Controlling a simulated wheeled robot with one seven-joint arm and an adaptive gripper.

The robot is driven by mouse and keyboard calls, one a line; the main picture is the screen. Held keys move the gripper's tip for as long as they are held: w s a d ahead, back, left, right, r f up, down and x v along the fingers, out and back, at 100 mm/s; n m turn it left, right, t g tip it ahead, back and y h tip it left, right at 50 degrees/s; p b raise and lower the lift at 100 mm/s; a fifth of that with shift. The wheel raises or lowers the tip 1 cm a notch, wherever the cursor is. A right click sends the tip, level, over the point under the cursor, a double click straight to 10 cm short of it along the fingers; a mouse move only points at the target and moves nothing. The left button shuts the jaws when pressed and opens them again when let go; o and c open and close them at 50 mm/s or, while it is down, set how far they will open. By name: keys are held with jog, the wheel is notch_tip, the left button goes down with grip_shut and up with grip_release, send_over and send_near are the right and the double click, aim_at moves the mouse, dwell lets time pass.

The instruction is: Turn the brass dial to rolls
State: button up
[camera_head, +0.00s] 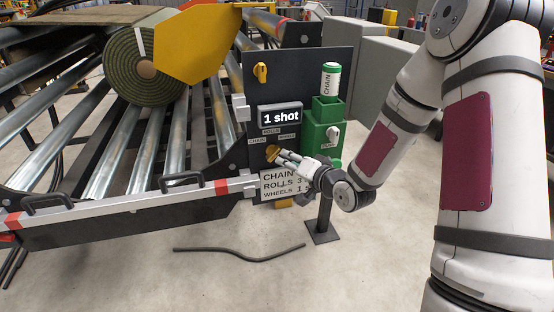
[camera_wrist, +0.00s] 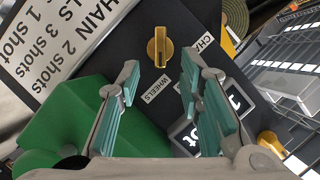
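The brass dial (camera_head: 272,153) is on the dark panel (camera_head: 300,70), below the display (camera_head: 281,115) reading "1 shot". Labels CHAIN, ROLLS and WHEELS surround its upper side. In the wrist view the brass dial (camera_wrist: 160,47) has its bar lying along the line toward the WHEELS label (camera_wrist: 153,89); the CHAIN label (camera_wrist: 206,42) is to its right, and the ROLLS label is hidden there. My gripper (camera_head: 284,156) is at the dial's lower right. In the wrist view my gripper (camera_wrist: 160,65) is open, its fingers spread either side of the line to the dial, with nothing between them.
A green pump unit (camera_head: 321,125) holding a cartridge (camera_head: 331,79) marked CHAIN stands just right of the panel. A yellow knob (camera_head: 261,72) is higher on the panel. A shot list sign (camera_head: 285,185) is below the dial. Roller conveyor (camera_head: 130,150) and turf roll are left.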

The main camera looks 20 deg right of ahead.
aim_at(276, 155)
jog(key=b+x, duration=0.1)
jog(key=x, duration=0.6)
jog(key=shift+w+a, duration=0.15)
jog(key=shift+w, duration=0.15)
grip_shut()
